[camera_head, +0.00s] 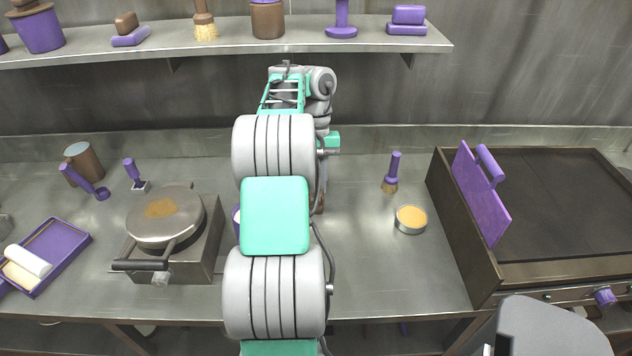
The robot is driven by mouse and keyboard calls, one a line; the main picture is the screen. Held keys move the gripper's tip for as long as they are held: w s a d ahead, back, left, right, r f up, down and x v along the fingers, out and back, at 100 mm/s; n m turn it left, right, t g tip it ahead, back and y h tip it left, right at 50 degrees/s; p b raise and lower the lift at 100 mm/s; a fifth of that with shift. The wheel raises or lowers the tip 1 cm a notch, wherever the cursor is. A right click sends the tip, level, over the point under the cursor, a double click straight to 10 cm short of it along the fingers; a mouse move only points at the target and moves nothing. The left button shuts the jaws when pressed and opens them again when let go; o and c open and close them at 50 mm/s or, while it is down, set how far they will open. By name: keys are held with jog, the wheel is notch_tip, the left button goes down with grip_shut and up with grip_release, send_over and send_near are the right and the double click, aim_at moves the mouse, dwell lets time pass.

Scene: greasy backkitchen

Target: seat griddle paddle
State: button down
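A flat purple panel with a bar handle (482,196), which looks like the griddle paddle, stands tilted at the left edge of the griddle. Its lower edge meets the griddle's left side; I cannot tell whether it rests in a slot. The griddle (575,200) has a wide dark plate and a steel front rail. My arm rises through the middle of the view and bends over near the back wall. My gripper is hidden behind the arm links, so its fingers do not show.
A small burner (205,250) with a round lidded pan (165,218) stands left of my arm. A purple tray (65,245) lies far left. A round tin (410,219) and purple-handled brush (392,172) stand between arm and griddle. A shelf (225,42) crosses above.

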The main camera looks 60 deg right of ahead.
jog(key=shift+f+b, duration=1.5)
jog(key=shift+f, duration=0.2)
jog(key=shift+f+b, duration=0.65)
jog(key=shift+b, duration=0.1)
jog(key=c, duration=1.1)
grip_release()
jog(key=shift+o, duration=0.3)
jog(key=shift+o, duration=1.2)
jog(key=shift+p+v, duration=3.05)
jog(key=shift+p, duration=0.6)
